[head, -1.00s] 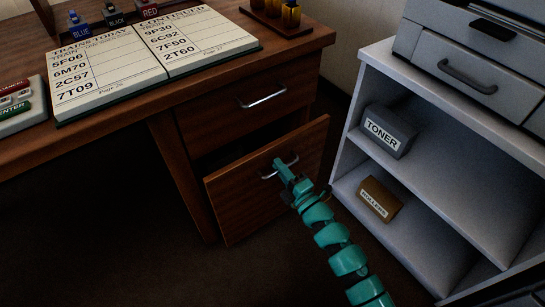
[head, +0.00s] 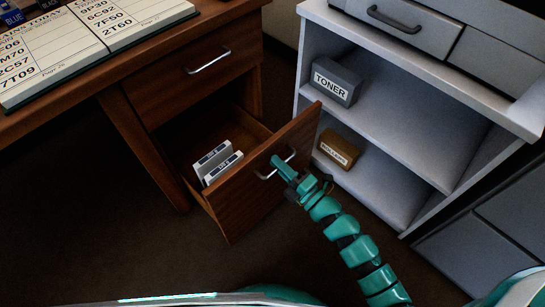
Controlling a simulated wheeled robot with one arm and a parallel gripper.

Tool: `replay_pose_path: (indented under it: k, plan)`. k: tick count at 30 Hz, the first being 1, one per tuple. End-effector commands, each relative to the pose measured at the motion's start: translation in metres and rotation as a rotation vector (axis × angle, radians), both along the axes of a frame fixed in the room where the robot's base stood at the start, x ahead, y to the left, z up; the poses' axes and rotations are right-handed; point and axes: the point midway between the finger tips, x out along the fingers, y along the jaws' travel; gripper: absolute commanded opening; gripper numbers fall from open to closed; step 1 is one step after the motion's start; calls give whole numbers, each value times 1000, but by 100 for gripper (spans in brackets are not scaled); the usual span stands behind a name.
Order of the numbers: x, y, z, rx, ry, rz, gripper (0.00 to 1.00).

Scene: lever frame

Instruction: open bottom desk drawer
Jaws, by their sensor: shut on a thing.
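The bottom desk drawer (head: 241,201) is pulled well out of the wooden desk, and its inside shows. Two white boxes with dark labels (head: 218,161) stand inside it near the front. Its metal handle (head: 266,175) is on the drawer's front panel. My teal gripper (head: 283,168) is shut on this handle, with my arm reaching in from the lower right. The fingertips partly hide the handle. The top drawer (head: 185,82) above is closed, with its own metal handle (head: 209,62).
A grey shelf unit (head: 462,75) stands right of the drawer, close to the front panel's right edge. It holds a TONER box (head: 336,82) and a brown box labelled ROLLERS (head: 339,149). An open logbook (head: 83,43) lies on the desk. Dark floor is clear in front of the drawer.

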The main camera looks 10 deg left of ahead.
Motion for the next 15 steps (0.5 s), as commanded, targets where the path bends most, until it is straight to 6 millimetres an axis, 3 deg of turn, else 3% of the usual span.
replay_pose_path:
  k: [15]
  plan:
    - [-7,-10,-1,-1,0,-1,0]
